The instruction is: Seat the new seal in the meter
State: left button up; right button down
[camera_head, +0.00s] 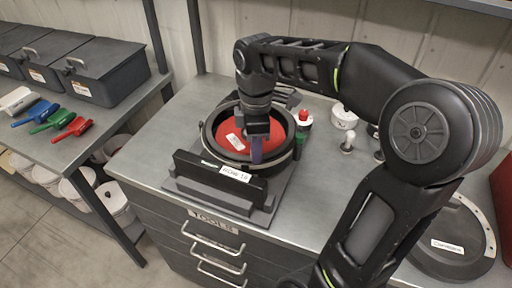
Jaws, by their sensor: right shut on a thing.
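The meter (206,158) is a dark round housing on a grey stand on the workbench, with a red disc (226,127) facing up inside it. A small pale label lies on the disc. A black ring (207,138), which looks like the seal, runs around the disc; I cannot tell whether it is fully down in the housing. My right gripper (257,158) reaches down over the disc to the near side of the ring and is shut on it; the fingers partly hide the contact. My left gripper is not in view.
A dark round cover (462,222) lies at the bench's right. The bench's left corner is clear.

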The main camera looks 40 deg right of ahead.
jog(key=shift+f, duration=0.35)
jog(key=shift+s+f, duration=0.15)
dwell(0.5)
jog(key=shift+a+f, duration=0.1)
dwell(0.3)
